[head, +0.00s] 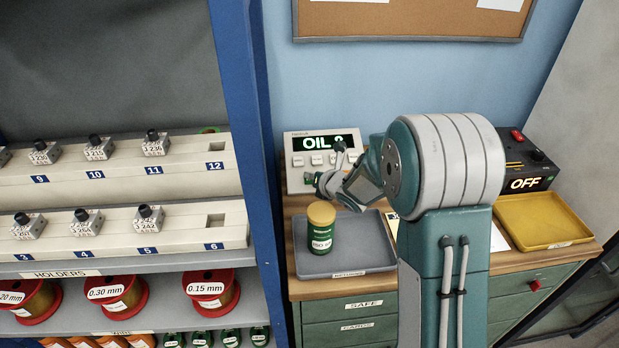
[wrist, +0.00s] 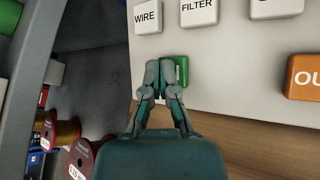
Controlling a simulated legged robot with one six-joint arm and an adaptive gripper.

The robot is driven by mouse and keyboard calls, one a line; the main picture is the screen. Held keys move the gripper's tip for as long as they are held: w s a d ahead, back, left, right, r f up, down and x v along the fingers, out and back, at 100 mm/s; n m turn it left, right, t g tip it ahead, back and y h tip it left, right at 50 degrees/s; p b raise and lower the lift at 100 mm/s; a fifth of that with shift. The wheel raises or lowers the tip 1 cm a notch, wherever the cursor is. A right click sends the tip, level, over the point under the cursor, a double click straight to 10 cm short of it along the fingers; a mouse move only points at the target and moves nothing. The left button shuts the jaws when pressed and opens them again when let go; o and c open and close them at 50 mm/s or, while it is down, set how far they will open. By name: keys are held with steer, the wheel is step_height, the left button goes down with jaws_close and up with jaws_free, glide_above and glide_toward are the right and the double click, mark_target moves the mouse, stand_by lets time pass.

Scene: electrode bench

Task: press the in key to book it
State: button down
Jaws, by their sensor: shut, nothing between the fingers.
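My gripper (head: 338,150) also shows in the head view.
A green jar with a yellow lid (head: 321,228) stands in a grey tray (head: 372,255) before the console. A yellow tray (head: 545,220) and a black box reading "OFF" (head: 527,170) are at right. The blue-framed shelf (head: 245,110) with holders and wire spools is at left.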

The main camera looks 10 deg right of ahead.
steer(key=shift+s+r, duration=0.35)
steer(key=shift+r, duration=0.35)
steer(key=shift+s+r, duration=0.3)
steer(key=shift+r, duration=0.5)
steer(key=shift+s+r, duration=0.3)
steer(key=shift+r, duration=0.45)
steer(key=shift+s+r, duration=0.3)
steer(key=shift+r, duration=0.5)
